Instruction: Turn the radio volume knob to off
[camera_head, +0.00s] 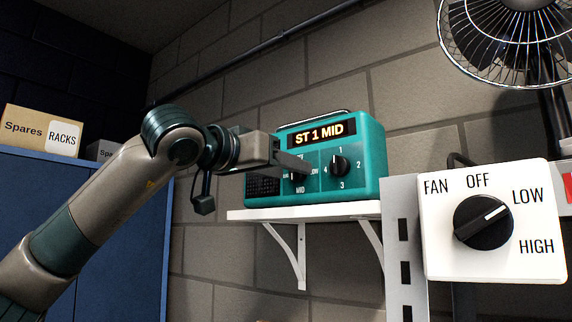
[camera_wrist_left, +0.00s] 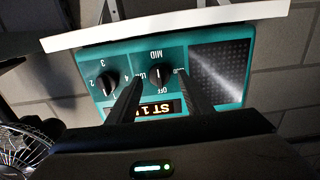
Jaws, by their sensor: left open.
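The teal radio (camera_head: 356,190) sits on a white wall shelf, and its display (camera_head: 318,134) reads "ST 1 MID". Its volume knob (camera_wrist_left: 158,77), black, has OFF, LOW and MID labels around it; the pointer appears to face MID. My left gripper (camera_head: 302,171) is open in front of the radio's face and partly hides this knob in the head view. In the left wrist view, where the radio appears upside down, the two fingers (camera_wrist_left: 158,82) stand on either side of the knob. I cannot tell whether they touch it. The station knob (camera_head: 340,166) points to 1.
The white shelf (camera_head: 250,215) has brackets beneath it. At right, a fan switch panel (camera_head: 450,262) on a post has its dial pointing toward LOW, with a wire-caged fan (camera_head: 510,40) above. A "Spares RACKS" box (camera_head: 35,130) sits on a blue cabinet (camera_head: 120,200) at left.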

